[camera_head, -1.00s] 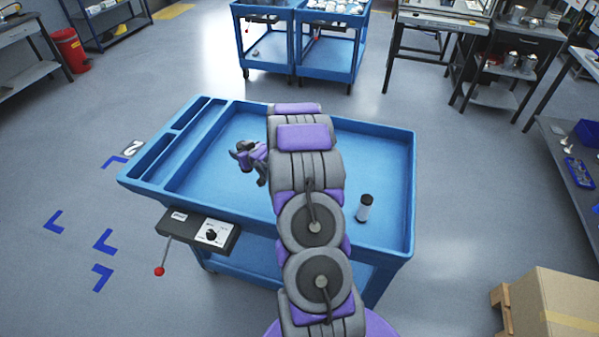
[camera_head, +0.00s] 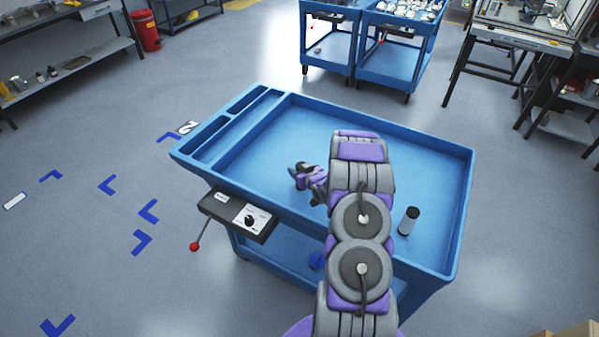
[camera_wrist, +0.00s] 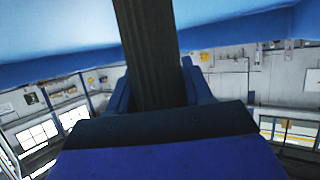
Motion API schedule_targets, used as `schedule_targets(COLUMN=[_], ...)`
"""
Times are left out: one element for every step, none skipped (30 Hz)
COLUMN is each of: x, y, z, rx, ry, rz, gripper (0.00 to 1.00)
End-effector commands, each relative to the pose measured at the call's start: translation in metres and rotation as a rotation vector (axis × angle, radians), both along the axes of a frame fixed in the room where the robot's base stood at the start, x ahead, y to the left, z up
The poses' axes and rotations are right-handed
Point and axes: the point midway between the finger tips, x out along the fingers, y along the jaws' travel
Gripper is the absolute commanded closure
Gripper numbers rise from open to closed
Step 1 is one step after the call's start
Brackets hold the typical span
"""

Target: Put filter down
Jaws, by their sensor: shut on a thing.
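My gripper (camera_head: 306,175) is over the blue cart's tray, left of my arm in the head view. In the wrist view, my gripper's dark blue fingers (camera_wrist: 157,88) are shut on a long, dark ribbed piece, which I take as the filter (camera_wrist: 150,45). It extends from between the fingers to the top edge of the picture, in front of a blue surface. In the head view the held piece is too small to make out clearly. Whether it touches the tray cannot be told.
The blue cart (camera_head: 447,150) has a wide tray, mostly clear, with narrow compartments at left. A dark cylinder with a grey lower part (camera_head: 409,220) stands at its right side. A control box (camera_head: 238,216) with a red-knobbed lever is on the front edge. More blue carts (camera_head: 385,68) stand behind.

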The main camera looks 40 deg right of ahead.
Motion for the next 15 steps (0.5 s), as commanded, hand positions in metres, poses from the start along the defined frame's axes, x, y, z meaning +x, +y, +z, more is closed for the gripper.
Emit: schedule_targets(x=[0.0002,0.0002,0.0002,0.0002,0.0001,0.0000,0.0000,0.0001,0.0002,0.0001,0.0002,0.0002,0.0002,0.0002,0.0001], y=[-0.0003,-0.0003,-0.0003,-0.0002,-0.0001,0.0001,0.0002,0.0004,0.0005,0.0006,0.0007,0.0007,0.0007,0.0006,0.0007], z=[-0.0034,-0.0036,-0.0028,-0.0024,-0.0021,-0.0021,-0.0021,-0.0023,-0.0030,-0.0038,-0.0043,-0.0038,-0.0039,-0.0039,-0.0040], rx=[0.000,-0.001,-0.002,-0.002,-0.002,-0.002,-0.001,-0.001,-0.001,-0.001,-0.002,-0.002,-0.002,-0.002,-0.002], ry=[-0.001,-0.002,-0.002,-0.002,-0.002,-0.002,-0.001,-0.001,-0.001,-0.001,-0.001,-0.001,-0.001,-0.001,0.000], rz=[0.000,0.000,-0.001,-0.001,-0.001,-0.001,-0.001,-0.001,0.000,0.000,0.001,0.001,0.001,0.000,0.001], gripper=[0.82,0.82,0.82,0.82,0.82,0.82,0.82,0.82,0.82,0.82,0.49,0.45,0.43,0.40,0.36])
